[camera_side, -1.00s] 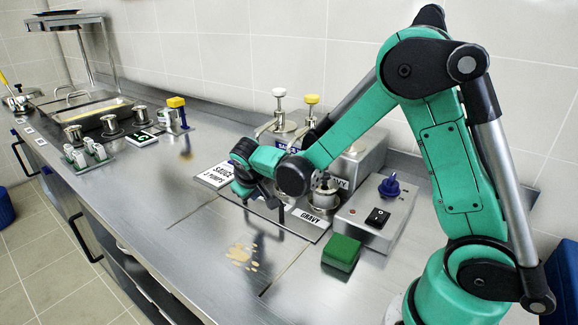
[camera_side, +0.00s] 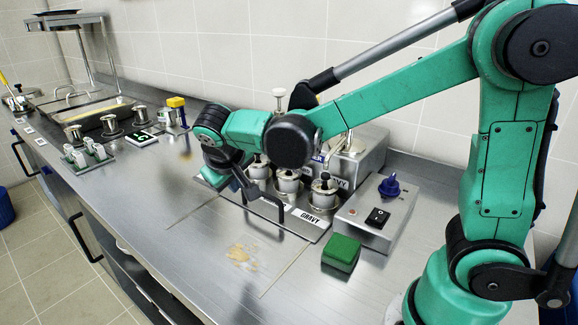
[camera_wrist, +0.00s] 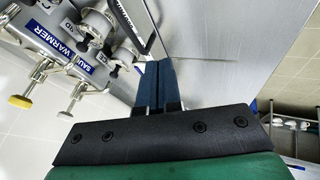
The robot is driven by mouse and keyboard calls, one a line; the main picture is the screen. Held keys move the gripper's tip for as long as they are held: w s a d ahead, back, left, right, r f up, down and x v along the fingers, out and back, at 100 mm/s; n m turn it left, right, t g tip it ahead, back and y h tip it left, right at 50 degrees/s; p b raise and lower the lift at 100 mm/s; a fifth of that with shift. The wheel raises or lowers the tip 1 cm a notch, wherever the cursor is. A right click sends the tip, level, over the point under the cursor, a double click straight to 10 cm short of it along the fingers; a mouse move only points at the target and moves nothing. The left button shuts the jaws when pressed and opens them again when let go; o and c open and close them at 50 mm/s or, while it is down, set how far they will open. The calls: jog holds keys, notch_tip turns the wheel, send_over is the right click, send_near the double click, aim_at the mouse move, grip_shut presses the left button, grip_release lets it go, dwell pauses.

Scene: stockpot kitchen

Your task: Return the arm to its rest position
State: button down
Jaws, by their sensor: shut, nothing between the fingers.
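My gripper (camera_side: 238,182) hangs over the left part of the warmer's front plate in the side view, with my green arm stretched leftward above the warmer. In the wrist view, the two dark blue fingers of my gripper (camera_wrist: 160,68) lie side by side with nothing between them. The steel warmer (camera_side: 370,150) stands against the wall, partly hidden by my arm. Several lidded pots (camera_side: 323,190) with black knobs stand in front of it. A black handle and a "GRAVY" label (camera_side: 308,218) are at the plate's front.
A green block (camera_side: 341,252) lies on the counter (camera_side: 200,245), right of a tan spill (camera_side: 241,255). A control box with a blue knob (camera_side: 389,187) stands right of the pots. A yellow-topped holder (camera_side: 177,103) is at the back left. The front-left counter is mostly clear.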

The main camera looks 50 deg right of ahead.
jog(key=s+n+t+y, duration=0.1)
jog(key=s+t+y, duration=0.2)
jog(key=s, duration=0.7)
jog(key=shift+d+r+y, duration=0.35)
jog(key=shift+r+y, duration=0.1)
jog(key=shift+y, duration=0.55)
